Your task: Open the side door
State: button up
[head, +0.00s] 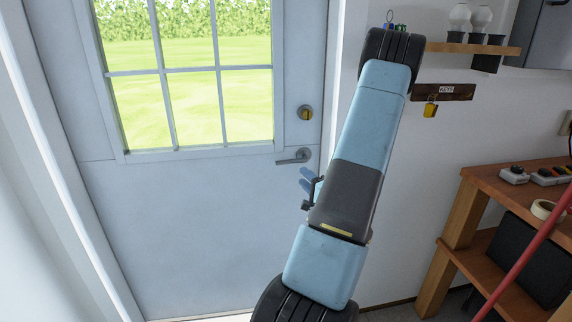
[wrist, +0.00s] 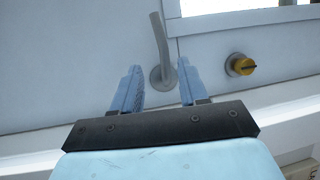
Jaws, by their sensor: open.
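The side door (head: 190,210) is pale grey with a window of several panes in its upper part, and it looks shut. Its lever handle (head: 292,157) is grey and points left from its round base near the door's right edge. In the wrist view the lever (wrist: 157,38) runs upward from its base, which shows between the finger tips. My gripper (wrist: 160,68) is open, with one blue finger on each side of the handle base and no clear grip on it. In the head view my gripper (head: 306,180) is just below the handle, partly hidden by my arm.
A yellow-centred lock (head: 305,112) sits above the handle; it also shows right of my fingers in the wrist view (wrist: 240,65). A key rack (head: 443,92) and a shelf (head: 480,48) are on the wall at right. A wooden workbench (head: 500,185) stands below them.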

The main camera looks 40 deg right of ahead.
aim_at(290, 163)
jog(key=x, duration=1.1)
jog(key=shift+w+d, duration=0.1)
jog(key=shift+w, duration=0.1)
grip_shut()
